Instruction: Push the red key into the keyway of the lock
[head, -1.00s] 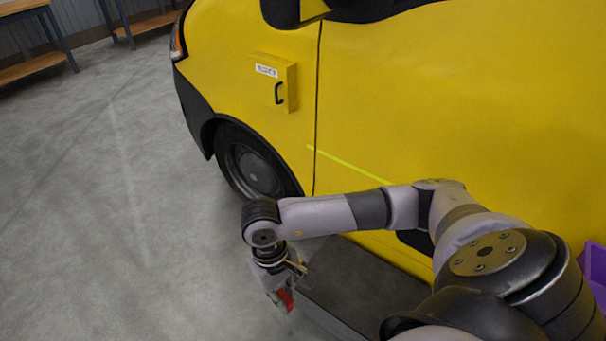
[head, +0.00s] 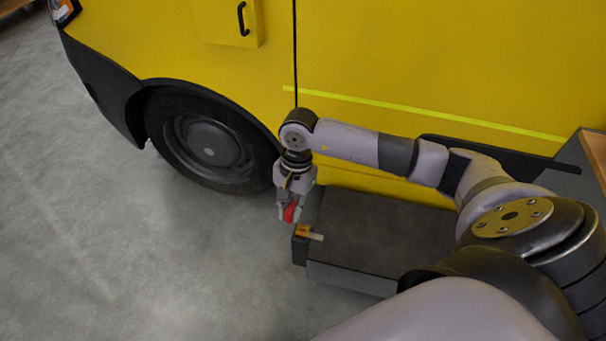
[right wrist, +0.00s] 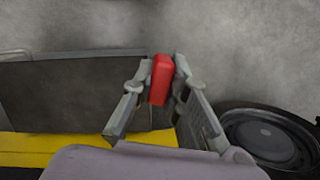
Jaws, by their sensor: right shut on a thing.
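The red key (head: 290,213) is held between the fingertips of my right gripper (head: 289,217). In the right wrist view the red key (right wrist: 161,79) shows as a red block with both fingers against it. My right gripper hangs fingers down beside the front left corner of the dark step, left of its edge. No lock or keyway can be made out for certain. A small orange piece with a pale tip (head: 308,233) sits at that step corner, just right of and below the key; I cannot tell what it is. My left gripper is not in view.
The yellow vehicle (head: 420,60) fills the back, with a black front wheel (head: 208,145) behind my gripper and a yellow box with a black handle (head: 215,25) on its side. The dark step (head: 375,235) lies under my right forearm. Grey floor at left is clear.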

